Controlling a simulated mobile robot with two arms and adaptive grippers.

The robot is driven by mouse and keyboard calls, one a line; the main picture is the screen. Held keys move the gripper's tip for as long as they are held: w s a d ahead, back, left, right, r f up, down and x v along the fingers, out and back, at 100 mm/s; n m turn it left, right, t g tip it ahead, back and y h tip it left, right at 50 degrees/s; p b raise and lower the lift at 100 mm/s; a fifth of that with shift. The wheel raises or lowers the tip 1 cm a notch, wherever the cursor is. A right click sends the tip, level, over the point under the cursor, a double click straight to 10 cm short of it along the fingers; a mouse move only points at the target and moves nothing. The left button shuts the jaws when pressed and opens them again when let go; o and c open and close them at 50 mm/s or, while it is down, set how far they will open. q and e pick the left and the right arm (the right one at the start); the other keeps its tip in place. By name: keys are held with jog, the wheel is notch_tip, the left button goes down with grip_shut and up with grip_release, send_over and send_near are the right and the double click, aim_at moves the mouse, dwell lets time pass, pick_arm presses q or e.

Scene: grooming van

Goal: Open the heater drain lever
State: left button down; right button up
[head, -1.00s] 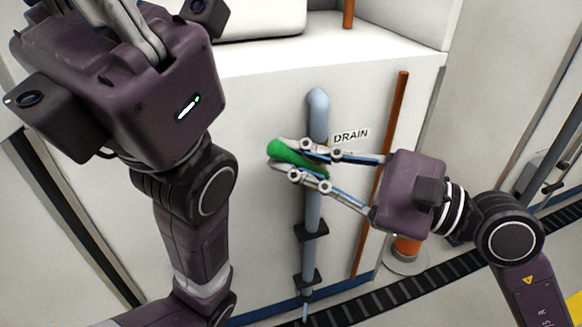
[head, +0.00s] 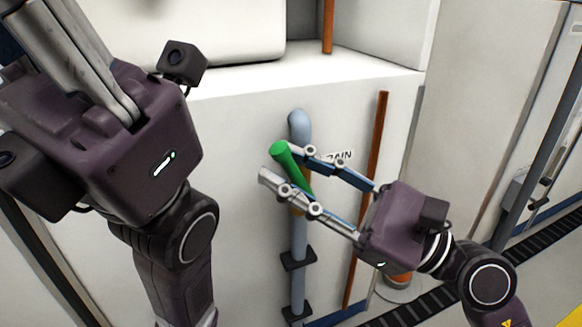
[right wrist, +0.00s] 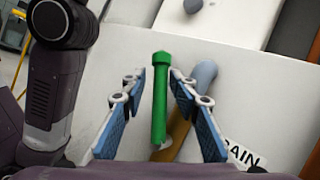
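The green drain lever (head: 284,155) sits on the grey-blue drain pipe (head: 298,228) on the front of the white cabinet. It tilts steeply, its free end up and to the left. My right gripper (head: 272,163) is open, with its fingers on either side of the lever. In the right wrist view the lever (right wrist: 159,100) stands between the two fingers with a gap on each side. The fingers partly hide the DRAIN label (head: 341,156) in the head view. My left gripper (head: 75,50) is at the upper left, away from the lever; its fingertips are out of frame.
A thin orange-brown pipe (head: 367,195) runs upright just right of the drain pipe, behind my right gripper. Black brackets (head: 298,260) hold the drain pipe lower down. The white cabinet front (head: 235,130) left of the pipe is clear.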

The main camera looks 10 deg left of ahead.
jog(key=shift+d, duration=0.1)
jog(key=shift+d+f, duration=0.2)
jog(key=shift+d, duration=0.1)
jog(key=v, duration=0.7)
jog(key=shift+s, duration=0.15)
jog(key=shift+c, duration=0.3)
